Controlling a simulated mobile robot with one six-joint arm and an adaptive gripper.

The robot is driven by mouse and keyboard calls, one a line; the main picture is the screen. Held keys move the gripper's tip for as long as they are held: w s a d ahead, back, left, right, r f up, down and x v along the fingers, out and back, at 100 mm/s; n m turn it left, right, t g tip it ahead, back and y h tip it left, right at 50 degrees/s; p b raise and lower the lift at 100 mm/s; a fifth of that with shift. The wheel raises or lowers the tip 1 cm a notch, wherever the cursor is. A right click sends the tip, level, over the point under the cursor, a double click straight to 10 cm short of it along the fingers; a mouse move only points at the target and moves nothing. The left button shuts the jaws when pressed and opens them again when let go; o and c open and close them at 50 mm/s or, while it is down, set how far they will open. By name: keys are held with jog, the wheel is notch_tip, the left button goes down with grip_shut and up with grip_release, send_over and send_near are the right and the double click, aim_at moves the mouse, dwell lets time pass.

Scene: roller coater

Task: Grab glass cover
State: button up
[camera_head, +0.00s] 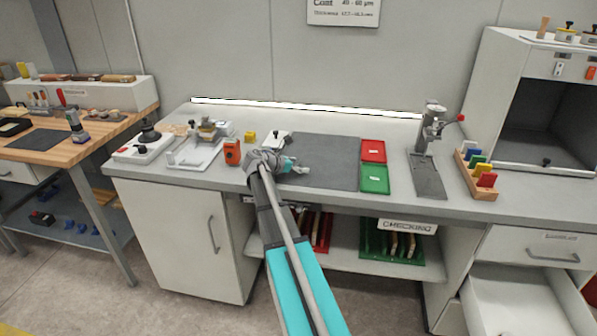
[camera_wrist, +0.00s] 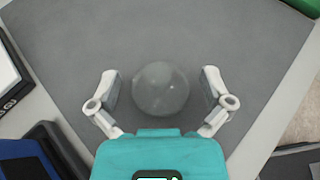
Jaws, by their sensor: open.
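The glass cover (camera_wrist: 160,88) is a clear, round, dome-like piece. In the wrist view it lies on the dark grey mat (camera_wrist: 150,30), between the two open fingers of my gripper (camera_wrist: 160,90). A gap shows between the cover and each finger, so neither finger appears to touch it. In the head view my gripper (camera_head: 292,167) is over the left part of the mat (camera_head: 325,160). The cover cannot be made out there.
A red tray (camera_head: 373,151) and a green tray (camera_head: 374,179) lie right of the mat. An orange device (camera_head: 232,152) and a white instrument (camera_head: 276,139) stand on the left. A stand (camera_head: 428,135) rises farther right. The mat's middle is clear.

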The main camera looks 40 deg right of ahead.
dwell(0.4)
jog(key=c, duration=1.1)
